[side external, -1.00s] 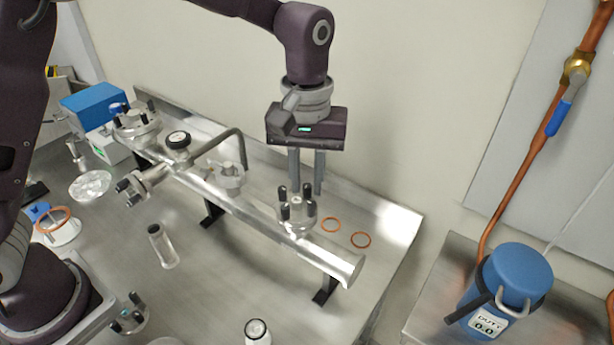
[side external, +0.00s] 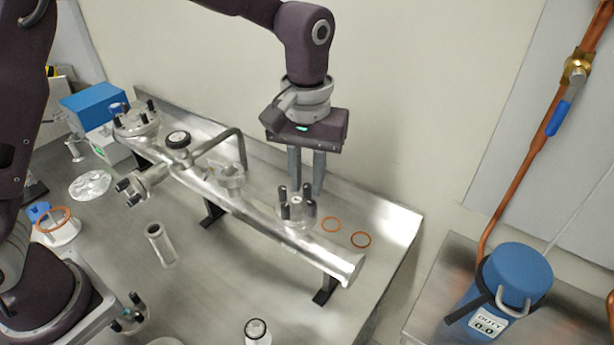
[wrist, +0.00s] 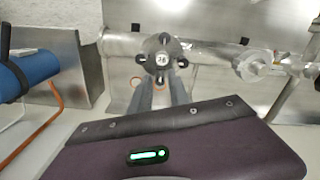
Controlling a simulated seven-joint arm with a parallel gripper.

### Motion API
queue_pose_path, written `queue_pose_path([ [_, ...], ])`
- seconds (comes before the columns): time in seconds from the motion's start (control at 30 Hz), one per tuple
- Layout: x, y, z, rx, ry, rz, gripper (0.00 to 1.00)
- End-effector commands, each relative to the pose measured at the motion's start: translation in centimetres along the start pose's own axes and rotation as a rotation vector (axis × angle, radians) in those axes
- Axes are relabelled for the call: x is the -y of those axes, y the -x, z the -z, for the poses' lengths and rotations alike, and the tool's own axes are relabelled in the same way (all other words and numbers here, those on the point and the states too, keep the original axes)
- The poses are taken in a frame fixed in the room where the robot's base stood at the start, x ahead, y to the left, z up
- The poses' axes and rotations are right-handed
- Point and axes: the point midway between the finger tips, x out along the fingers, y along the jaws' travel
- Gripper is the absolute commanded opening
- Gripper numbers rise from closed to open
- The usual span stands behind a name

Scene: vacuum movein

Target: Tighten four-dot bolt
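A flange (side external: 297,213) with several dark upright bolts (side external: 307,197) stands on top of the silver pipe, near its right end. In the wrist view the same flange (wrist: 161,60) shows a round, light marked centre with dark bolts around it. Dot marks on the bolts are too small to read, so I cannot tell which is the four-dot bolt. My gripper (side external: 307,187) points down just behind and above this flange. Its two grey fingers, also in the wrist view (wrist: 160,88), are apart with a visible gap. I cannot tell whether either finger touches a bolt.
The long silver pipe (side external: 265,222) crosses the metal bench on black supports. Other bolted flanges are at its left end (side external: 136,122) and side branch (side external: 133,188).

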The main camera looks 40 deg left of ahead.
Motion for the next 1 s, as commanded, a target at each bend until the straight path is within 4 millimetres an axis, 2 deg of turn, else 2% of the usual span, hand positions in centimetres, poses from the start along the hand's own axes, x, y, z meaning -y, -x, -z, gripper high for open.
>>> queue_pose_path([
  [0.17, 0.0, 0.4, 0.1, -0.002, 0.000, -0.001, 0.22],
  [0.4, -0.1, 5.2, 0.1, -0.004, 0.000, -0.003, 0.22],
  [0.5, 0.0, 6.5, 0.0, -0.002, 0.000, -0.002, 0.22],
  [0.83, 0.0, 7.1, 0.0, 0.000, 0.000, 0.000, 0.22],
  [0.93, 1.4, 8.4, -0.3, -0.013, -0.006, -0.025, 0.22],
  [1.0, 4.2, 10.7, -1.3, -0.043, -0.025, -0.069, 0.22],
])
